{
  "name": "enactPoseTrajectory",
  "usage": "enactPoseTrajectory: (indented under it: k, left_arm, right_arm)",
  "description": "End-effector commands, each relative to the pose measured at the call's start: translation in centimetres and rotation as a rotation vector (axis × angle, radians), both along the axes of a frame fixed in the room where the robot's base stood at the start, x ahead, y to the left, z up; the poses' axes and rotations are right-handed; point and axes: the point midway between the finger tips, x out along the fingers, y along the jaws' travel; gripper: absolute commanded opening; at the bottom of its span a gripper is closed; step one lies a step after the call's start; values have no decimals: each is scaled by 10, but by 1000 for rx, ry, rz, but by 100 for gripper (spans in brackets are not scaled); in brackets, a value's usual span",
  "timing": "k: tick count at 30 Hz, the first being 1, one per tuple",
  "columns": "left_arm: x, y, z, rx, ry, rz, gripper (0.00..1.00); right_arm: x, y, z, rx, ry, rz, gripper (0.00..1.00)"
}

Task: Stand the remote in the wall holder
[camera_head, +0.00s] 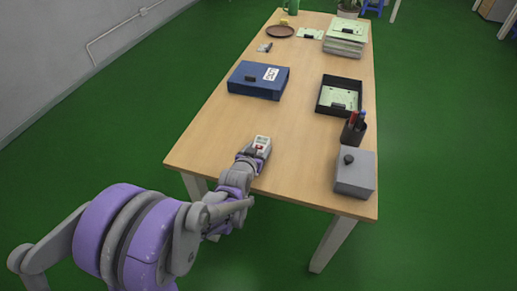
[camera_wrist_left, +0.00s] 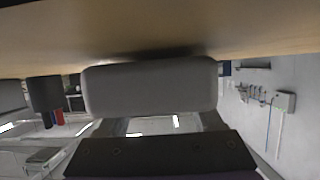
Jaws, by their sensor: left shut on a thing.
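The remote (camera_head: 262,143), a small pale block with a red mark, is at the near left part of the table. My left gripper (camera_head: 251,156) is shut on its near end. I cannot tell whether the remote touches the table top. In the left wrist view a grey rounded block (camera_wrist_left: 150,87) fills the middle, close to the camera; I cannot tell whether it is the remote or a finger. I cannot make out the wall holder for certain in either view. My right gripper is not in view.
On the table (camera_head: 220,135) are a blue box (camera_head: 258,81), a black tray (camera_head: 338,95), a pen cup (camera_head: 353,133) and a grey box (camera_head: 355,174). A brown plate (camera_head: 280,31) lies far back. The table's middle is clear. A wall pipe (camera_head: 120,29) runs at left.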

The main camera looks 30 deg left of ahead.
Motion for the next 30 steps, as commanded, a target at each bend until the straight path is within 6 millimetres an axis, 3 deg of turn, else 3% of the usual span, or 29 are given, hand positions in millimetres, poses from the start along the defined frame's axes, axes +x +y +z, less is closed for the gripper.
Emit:
enactPoseTrajectory:
  k: [5,6,10,21,30]
  left_arm:
    - [0,0,-5,0,0,0,0]
    - [0,0,-5,0,0,0,72]
    - [0,0,-4,0,0,0,96]
    - [-4,-1,-1,0,0,0,97]
    - [-51,-18,19,0,0,-2,97]
  right_arm:
    - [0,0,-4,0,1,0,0]
    - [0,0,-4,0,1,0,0]
    - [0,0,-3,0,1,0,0]
    - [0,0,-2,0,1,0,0]
    - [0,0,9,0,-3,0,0]
